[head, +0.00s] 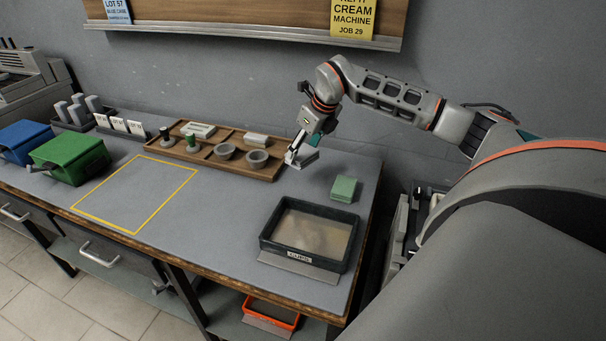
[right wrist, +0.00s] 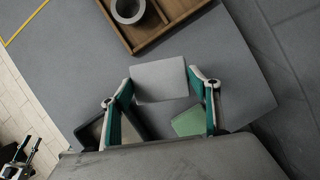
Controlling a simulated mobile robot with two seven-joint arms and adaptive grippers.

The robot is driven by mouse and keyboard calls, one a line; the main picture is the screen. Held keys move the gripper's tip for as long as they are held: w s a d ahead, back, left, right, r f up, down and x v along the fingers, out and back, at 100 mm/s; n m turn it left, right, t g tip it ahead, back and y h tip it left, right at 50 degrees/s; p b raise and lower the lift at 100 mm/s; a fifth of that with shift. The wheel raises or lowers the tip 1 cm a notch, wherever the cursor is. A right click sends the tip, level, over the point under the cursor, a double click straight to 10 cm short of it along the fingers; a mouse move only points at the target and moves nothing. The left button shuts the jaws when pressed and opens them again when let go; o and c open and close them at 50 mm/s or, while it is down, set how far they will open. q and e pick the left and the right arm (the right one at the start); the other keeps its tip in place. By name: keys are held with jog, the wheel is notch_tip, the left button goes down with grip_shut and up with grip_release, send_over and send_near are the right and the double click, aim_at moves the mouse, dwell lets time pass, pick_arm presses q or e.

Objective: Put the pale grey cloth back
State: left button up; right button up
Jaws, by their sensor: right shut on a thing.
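The pale grey cloth (head: 304,158) looks like a flat folded block. My right gripper (head: 294,155) is shut on it, just past the right end of the wooden tray. In the right wrist view the cloth (right wrist: 160,78) sits between the two green-padded fingers. I cannot tell whether it touches the bench. A folded green cloth (head: 344,188) lies on the bench to the right, apart from the gripper.
A dark bin (head: 268,234) with a label stands at the front right. A yellow outlined area (head: 135,195) is bare. A wall shelf hangs above.

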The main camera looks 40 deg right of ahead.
aim_at(310, 158)
notch_tip(310, 158, down, 9)
jog(key=shift+r, duration=0.1)
jog(key=o, duration=1.1)
jog(key=shift+o, duration=0.2)
jog(key=shift+r, duration=0.1)
jog(key=v, duration=1.2)
